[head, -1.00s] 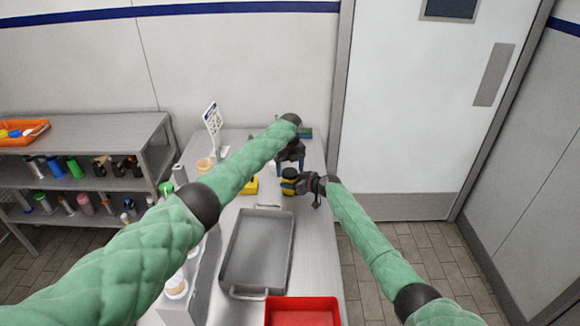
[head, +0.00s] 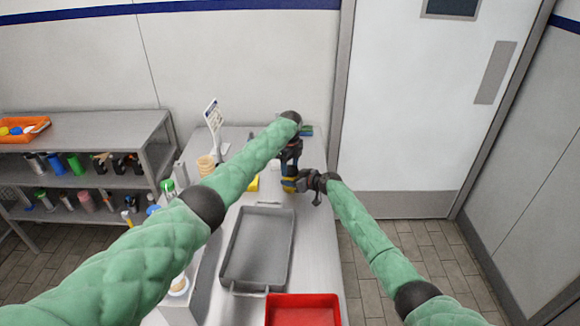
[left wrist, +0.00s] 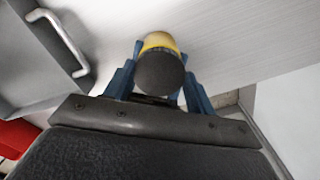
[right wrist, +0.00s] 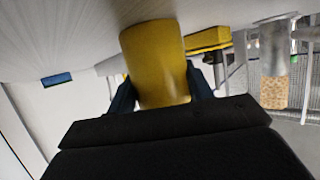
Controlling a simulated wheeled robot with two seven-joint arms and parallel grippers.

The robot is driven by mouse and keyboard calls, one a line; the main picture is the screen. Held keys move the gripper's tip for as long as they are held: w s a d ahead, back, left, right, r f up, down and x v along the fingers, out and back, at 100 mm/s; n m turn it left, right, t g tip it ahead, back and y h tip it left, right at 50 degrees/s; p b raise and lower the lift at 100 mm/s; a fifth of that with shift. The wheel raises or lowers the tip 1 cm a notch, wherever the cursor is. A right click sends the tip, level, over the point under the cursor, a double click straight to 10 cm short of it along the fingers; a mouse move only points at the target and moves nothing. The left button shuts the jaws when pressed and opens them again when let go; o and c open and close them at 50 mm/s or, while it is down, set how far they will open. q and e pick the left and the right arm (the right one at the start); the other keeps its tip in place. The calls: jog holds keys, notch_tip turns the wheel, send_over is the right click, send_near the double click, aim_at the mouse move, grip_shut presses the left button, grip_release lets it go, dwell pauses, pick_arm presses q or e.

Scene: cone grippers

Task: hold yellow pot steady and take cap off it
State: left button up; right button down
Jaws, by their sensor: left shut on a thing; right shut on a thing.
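The yellow pot (head: 288,187) stands on the far part of the table, with its dark cap (left wrist: 159,72) at the top. My right gripper (right wrist: 162,85) is shut around the side of the yellow pot, which fills the space between its fingers in the right wrist view. My left gripper (left wrist: 158,75) comes from above, its blue fingers shut on the dark cap. Yellow shows just beyond the cap in the left wrist view; I cannot tell whether the cap is loose. The cap is hidden in the right wrist view.
A grey metal tray (head: 234,255) and a red bin (head: 302,299) lie nearer on the table. A blue-green item (head: 306,130) lies behind my left gripper.

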pick_arm(q)
jog(key=n, duration=0.4)
jog(key=shift+d+n, duration=0.1)
jog(key=shift+n, duration=0.2)
jog(key=n, duration=0.4)
jog(key=shift+r, duration=0.1)
jog(key=n, duration=0.4)
jog(key=shift+s+n, duration=0.1)
jog(key=shift+n, duration=0.3)
jog(key=n, duration=0.3)
jog(key=shift+a+n, duration=0.25)
jog(key=shift+n, duration=0.15)
jog(key=o, duration=1)
jog(key=shift+s, duration=0.1)
jog(key=shift+o, duration=0.4)
jog(key=shift+s+d, duration=0.1)
